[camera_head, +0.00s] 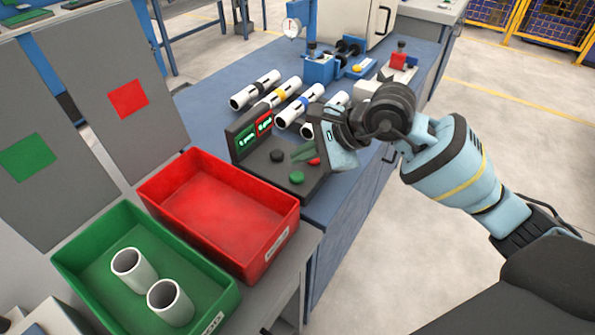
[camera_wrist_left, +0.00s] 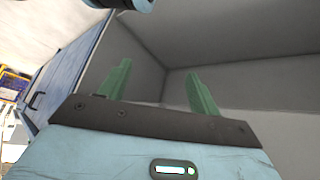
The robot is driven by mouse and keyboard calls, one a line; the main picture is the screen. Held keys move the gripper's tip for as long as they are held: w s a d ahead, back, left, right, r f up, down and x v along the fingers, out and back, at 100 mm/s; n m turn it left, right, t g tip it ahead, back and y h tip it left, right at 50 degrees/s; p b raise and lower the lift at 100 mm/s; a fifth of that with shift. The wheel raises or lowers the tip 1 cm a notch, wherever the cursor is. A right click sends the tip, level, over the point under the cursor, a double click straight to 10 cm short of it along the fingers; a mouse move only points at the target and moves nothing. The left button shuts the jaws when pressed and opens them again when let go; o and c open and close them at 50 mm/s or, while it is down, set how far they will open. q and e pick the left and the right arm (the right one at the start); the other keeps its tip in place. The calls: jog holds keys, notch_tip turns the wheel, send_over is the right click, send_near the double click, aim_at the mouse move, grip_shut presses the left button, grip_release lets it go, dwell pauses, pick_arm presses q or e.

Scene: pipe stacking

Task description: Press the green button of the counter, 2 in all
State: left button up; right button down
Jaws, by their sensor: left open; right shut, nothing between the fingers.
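The counter (camera_head: 250,158) stands on the blue bench, with an upright panel of two lit displays, one green and one framed in red. The green button is fully visible; the red one is partly covered by the gripper. My left gripper (camera_wrist_left: 158,80) is open and empty in the left wrist view, outside the head view.
A red bin (camera_head: 215,212) is empty. A green bin (camera_head: 95,262) holds two white pipes (camera_head: 170,302). Several banded pipes (camera_head: 255,90) lie behind the counter, near a blue fixture (camera_head: 320,68). Grey walls (camera_wrist_left: 230,55) surround my left gripper.

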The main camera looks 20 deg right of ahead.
aim_at(302, 176)
jog(key=shift+r+p, duration=0.8)
jog(key=shift+r, duration=0.8)
pick_arm(q)
jog(key=shift+w+r, duration=0.3)
jog(key=shift+r, duration=0.25)
jog(key=shift+w+r, duration=0.25)
jog(key=shift+r, duration=0.25)
jog(key=shift+s+f, duration=0.1)
pick_arm(e)
jog(key=shift+f, duration=0.1)
pick_arm(q)
jog(key=shift+r, duration=0.2)
